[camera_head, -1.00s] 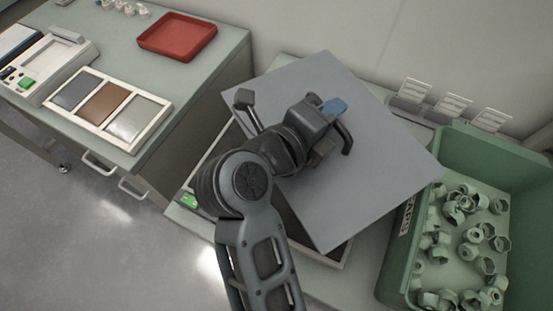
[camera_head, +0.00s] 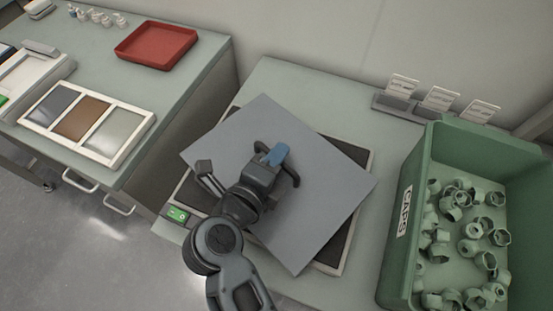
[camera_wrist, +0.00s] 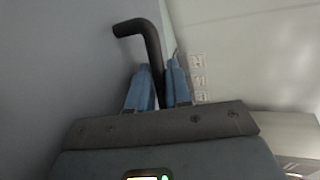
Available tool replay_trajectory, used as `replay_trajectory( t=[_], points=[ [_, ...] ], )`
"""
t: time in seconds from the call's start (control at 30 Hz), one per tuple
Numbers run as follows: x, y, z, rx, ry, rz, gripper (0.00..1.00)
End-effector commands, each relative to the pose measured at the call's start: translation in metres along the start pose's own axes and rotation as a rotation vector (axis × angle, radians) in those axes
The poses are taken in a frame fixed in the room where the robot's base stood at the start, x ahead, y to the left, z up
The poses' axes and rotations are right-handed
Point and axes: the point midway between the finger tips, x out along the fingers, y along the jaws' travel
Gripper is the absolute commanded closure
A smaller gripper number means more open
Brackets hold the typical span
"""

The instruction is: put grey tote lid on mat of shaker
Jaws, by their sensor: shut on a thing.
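The grey tote lid (camera_head: 313,180) is a flat square panel, turned askew over the shaker in the head view. The shaker's dark mat (camera_head: 340,238) shows past the lid's edges, inside a pale frame; the lid covers most of it. I cannot tell whether the lid touches the mat. My gripper (camera_head: 277,155) is over the lid's middle. In the wrist view its blue fingers (camera_wrist: 160,88) are shut on the lid's dark bent handle (camera_wrist: 150,38). The lid's grey surface (camera_wrist: 60,70) fills the left of that view.
A green bin marked CAPS (camera_head: 408,235) with several caps stands right of the shaker. Small label cards (camera_head: 440,98) stand behind. A side table at left holds a red tray (camera_head: 157,46) and a three-panel tray (camera_head: 88,118). A green switch (camera_head: 178,215) is at the shaker's front left.

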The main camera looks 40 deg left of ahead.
Motion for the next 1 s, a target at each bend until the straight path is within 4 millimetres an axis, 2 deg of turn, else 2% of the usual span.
replay_trajectory(
  t=[0.1, 0.43, 0.47, 0.7, 1.0],
  points=[
    [0.0040, 0.0111, -0.0017, -0.001, 0.001, 0.000, 1.00],
    [0.0049, 0.0126, -0.0021, 0.000, 0.001, -0.001, 1.00],
    [0.0050, 0.0134, -0.0022, -0.001, 0.001, 0.000, 0.80],
    [0.0048, 0.0135, -0.0021, 0.000, 0.001, 0.000, 0.57],
    [0.0039, 0.0137, -0.0018, -0.001, 0.000, 0.004, 0.56]
  ],
)
